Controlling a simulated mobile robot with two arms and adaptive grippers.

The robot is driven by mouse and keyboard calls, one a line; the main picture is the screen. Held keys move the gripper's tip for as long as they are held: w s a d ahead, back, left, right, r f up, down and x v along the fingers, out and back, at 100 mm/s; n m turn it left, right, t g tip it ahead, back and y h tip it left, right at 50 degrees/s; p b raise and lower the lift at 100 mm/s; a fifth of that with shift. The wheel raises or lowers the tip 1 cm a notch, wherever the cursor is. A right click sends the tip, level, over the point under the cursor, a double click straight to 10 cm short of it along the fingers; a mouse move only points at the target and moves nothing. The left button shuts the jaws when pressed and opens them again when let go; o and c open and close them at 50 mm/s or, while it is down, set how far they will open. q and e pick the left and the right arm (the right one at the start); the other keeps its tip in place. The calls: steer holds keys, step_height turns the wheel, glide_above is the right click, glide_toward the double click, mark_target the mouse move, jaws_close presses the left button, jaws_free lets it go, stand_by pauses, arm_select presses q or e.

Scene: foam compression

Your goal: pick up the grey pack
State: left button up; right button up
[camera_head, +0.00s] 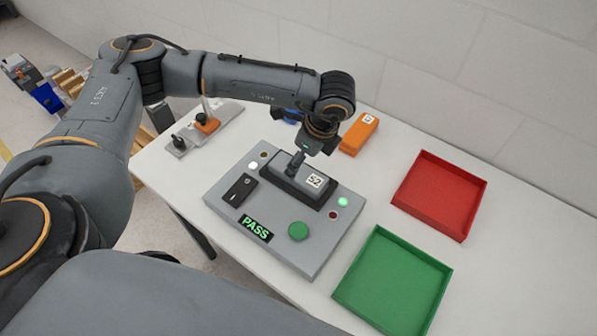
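The grey pack (314,177) sits in a dark recess on top of the grey test fixture (226,202). It bears a white label reading 52. My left gripper (296,165) reaches down over the pack's left end, with its fingers at or touching it. The fingers overlap in this view, so I cannot tell whether they are closed on the pack. My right gripper is not in view.
The fixture has a lit PASS display (256,229), a green button (298,231) and small lamps. A green tray (439,293) and a red tray (470,212) lie to the right. An orange pack (359,133) stands behind the fixture. A grey device (222,113) stands at the back left.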

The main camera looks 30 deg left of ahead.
mark_target(300, 172)
arm_select(q)
steer(key=shift+p+x, duration=1)
steer(key=shift+x, duration=1.4)
steer(key=shift+w+a+f+p, duration=0.1)
steer(key=shift+w+f+p, duration=0.05)
steer(key=shift+f+p, duration=0.15)
steer(key=shift+c, duration=0.6)
steer(key=c, duration=1.1)
steer(key=shift+c, duration=0.4)
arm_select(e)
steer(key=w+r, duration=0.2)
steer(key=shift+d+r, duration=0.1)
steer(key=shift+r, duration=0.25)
arm_select(q)
steer(key=shift+r, duration=0.1)
